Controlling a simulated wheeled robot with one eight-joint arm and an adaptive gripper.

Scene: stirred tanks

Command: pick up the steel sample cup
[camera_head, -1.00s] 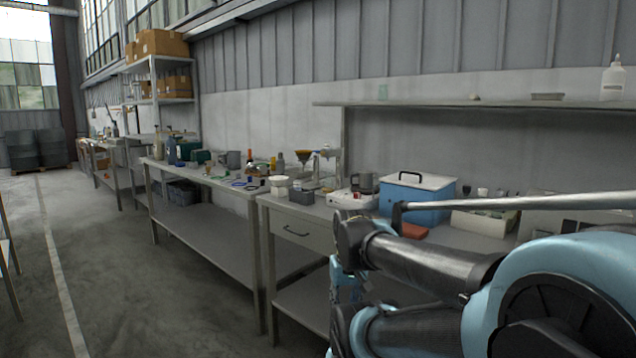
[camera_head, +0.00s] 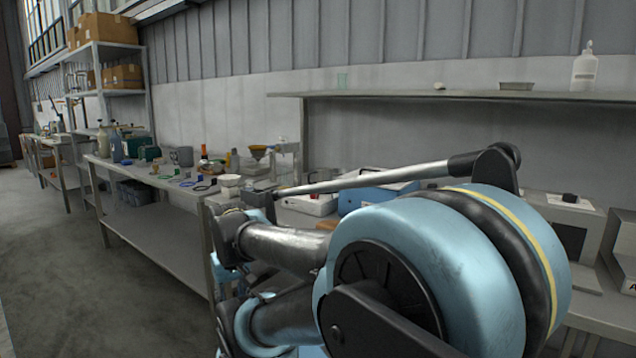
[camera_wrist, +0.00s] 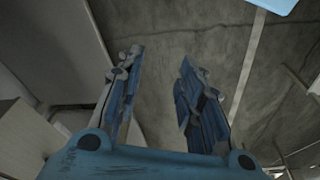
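I cannot make out for sure a steel sample cup in the views now. A grey mug-like vessel (camera_head: 182,156) stands on the farther bench in the head view, too small to tell its material. The dark grey vessel seen earlier beside the blue cooler box is now hidden behind my arm. My gripper (camera_wrist: 160,58) is open and empty in the wrist view, its two blue-grey fingers apart over bare concrete floor. It is touching nothing there.
The nearer bench carries a white device (camera_head: 308,204) and a blue cooler box (camera_head: 372,192), partly covered by my arm. A shelf (camera_head: 420,95) runs above it with a white bottle (camera_head: 584,70). Clear floor (camera_head: 85,275) lies at left.

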